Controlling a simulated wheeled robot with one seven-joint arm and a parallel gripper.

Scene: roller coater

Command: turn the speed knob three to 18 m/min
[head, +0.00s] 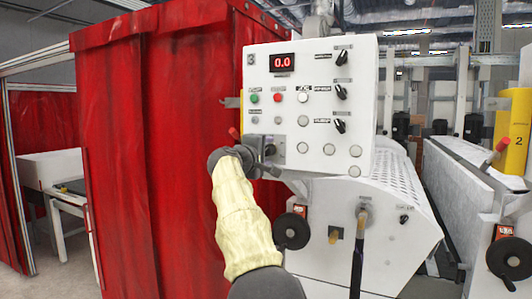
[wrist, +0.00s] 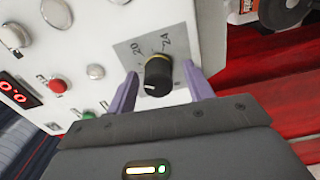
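The control panel (head: 310,110) is white, carries a "3" at its upper left and has a red display (head: 283,62) reading 0.0. In the wrist view the speed knob (wrist: 158,76) is black, on a grey dial plate (wrist: 128,52) where 20 and 24 are readable. Its white mark points to the lower left of that picture; the number there is hidden. My gripper (wrist: 160,72) is open, with one purple finger on each side of the knob and a gap visible on both sides. In the head view my gripper (head: 266,158) is at the panel's lower left and hides the knob.
Three black selector knobs (head: 341,91) line the panel's right side. Red (head: 278,98) and green (head: 254,98) buttons sit above my gripper. A red curtain (head: 165,150) hangs close on the left. A black handwheel (head: 291,231) is below the panel.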

